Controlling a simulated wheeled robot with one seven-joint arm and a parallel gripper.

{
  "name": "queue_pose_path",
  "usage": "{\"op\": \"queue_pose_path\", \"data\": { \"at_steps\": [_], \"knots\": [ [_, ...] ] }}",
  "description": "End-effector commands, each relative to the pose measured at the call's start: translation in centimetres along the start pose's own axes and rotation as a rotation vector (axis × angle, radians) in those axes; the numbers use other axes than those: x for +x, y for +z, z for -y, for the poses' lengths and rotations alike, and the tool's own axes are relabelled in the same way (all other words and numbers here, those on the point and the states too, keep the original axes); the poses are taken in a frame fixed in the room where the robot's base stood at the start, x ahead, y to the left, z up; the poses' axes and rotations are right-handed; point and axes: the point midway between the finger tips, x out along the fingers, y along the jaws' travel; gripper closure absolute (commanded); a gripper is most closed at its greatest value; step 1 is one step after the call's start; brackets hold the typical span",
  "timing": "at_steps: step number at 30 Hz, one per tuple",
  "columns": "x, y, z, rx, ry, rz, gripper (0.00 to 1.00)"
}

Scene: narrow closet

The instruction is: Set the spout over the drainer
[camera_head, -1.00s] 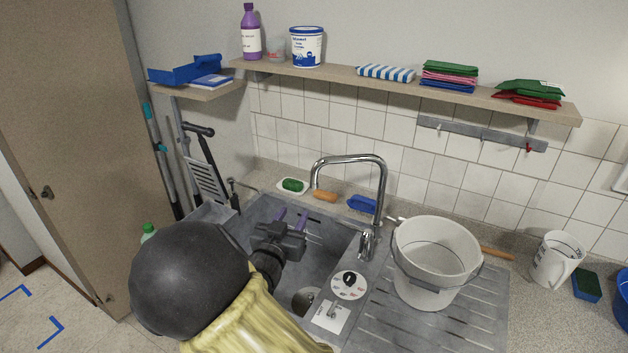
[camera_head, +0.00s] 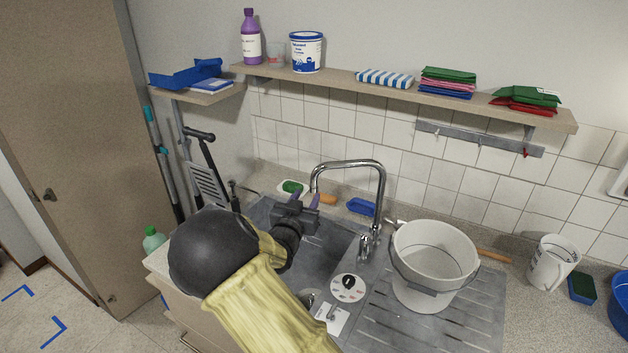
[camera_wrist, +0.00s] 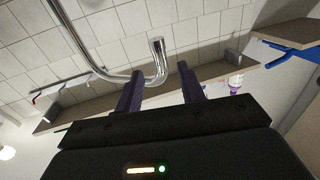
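The chrome spout (camera_head: 350,163) arches from the tap behind the sink and hangs over the basin (camera_head: 325,255), its end pointing left. The grooved drainer (camera_head: 455,325) is to the right of the basin. My gripper (camera_head: 305,199) is at the spout's hanging end, over the basin. In the wrist view, my gripper (camera_wrist: 160,68) is open, with its two dark fingers apart. The end of the spout (camera_wrist: 158,60) shows in the gap between the fingertips. I cannot tell whether either finger touches it.
A white bucket (camera_head: 434,258) stands on the drainer, close right of the tap. A shelf (camera_head: 340,80) with cleaning items runs above. A white jug (camera_head: 553,262) stands at the right.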

Motion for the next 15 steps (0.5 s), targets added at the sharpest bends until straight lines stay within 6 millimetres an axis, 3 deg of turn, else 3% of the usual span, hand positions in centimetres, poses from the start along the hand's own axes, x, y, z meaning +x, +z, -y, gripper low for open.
{"op": "queue_pose_path", "data": {
  "at_steps": [9, 15],
  "knots": [
    [5.7, -0.3, -0.1, -0.001, 0.002, -0.002, 0.61],
    [7.5, -0.1, -0.1, 0.000, 0.001, 0.000, 0.61]
  ]
}}
